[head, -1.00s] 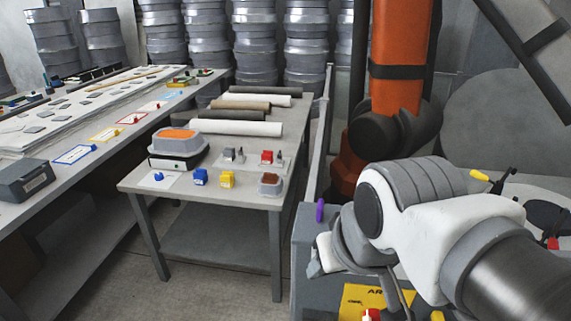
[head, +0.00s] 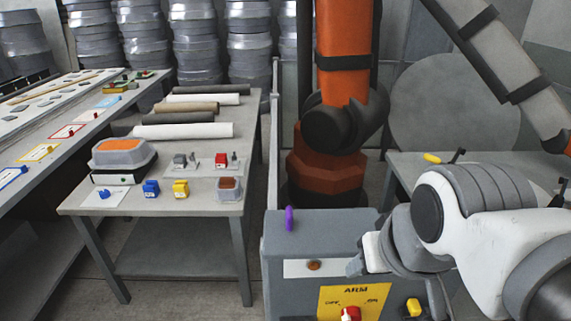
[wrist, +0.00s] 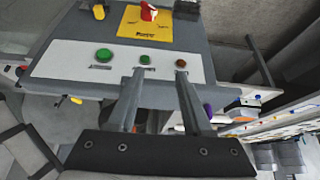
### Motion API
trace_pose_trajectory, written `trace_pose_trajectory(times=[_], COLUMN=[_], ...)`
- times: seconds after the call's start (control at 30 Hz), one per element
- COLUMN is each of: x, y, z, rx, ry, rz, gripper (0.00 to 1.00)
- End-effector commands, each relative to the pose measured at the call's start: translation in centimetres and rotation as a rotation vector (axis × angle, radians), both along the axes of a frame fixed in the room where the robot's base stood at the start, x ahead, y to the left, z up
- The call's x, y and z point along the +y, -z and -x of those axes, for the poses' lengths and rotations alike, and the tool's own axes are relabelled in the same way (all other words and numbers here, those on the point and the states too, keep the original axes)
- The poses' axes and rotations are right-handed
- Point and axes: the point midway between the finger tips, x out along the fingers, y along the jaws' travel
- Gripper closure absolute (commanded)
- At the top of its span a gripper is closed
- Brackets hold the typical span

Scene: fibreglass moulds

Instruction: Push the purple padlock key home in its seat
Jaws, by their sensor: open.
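The purple padlock key (head: 289,218) stands upright at the back left edge of the grey control box (head: 330,228) in the head view. Its seat is too small to make out. In the wrist view a small purple piece (wrist: 207,108) shows just right of the right finger, beyond the panel edge. My gripper (wrist: 160,71) is open and empty, its two fingers apart above the box panel. In the head view my white and grey arm reaches in from the right. The gripper end there is right of the key and apart from it; its fingers are largely hidden.
The box carries a yellow ARM plate (head: 355,302) with a red switch (head: 350,313), a yellow knob (head: 414,307) and a brown button (head: 314,265). Green buttons (wrist: 104,54) show in the wrist view. An orange robot (head: 341,90) stands behind; a grey table (head: 75,203) stands left.

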Motion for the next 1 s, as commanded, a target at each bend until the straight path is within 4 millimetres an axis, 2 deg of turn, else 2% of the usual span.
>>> trace_pose_trajectory(times=[0.33,0.47,0.67,0.8,1.0], x=[0.0,0.4,2.4,4.7,8.1], y=[-0.1,-1.4,-7.0,-11.4,-15.5], z=[0.0,-0.6,-3.8,-6.7,-10.2], rx=[0.001,0.024,0.143,0.259,0.4], ry=[0.0,-0.002,-0.003,0.003,0.017], rz=[0.0,-0.006,-0.028,-0.035,-0.026], gripper=[0.5,0.5,0.5,0.5,0.5])
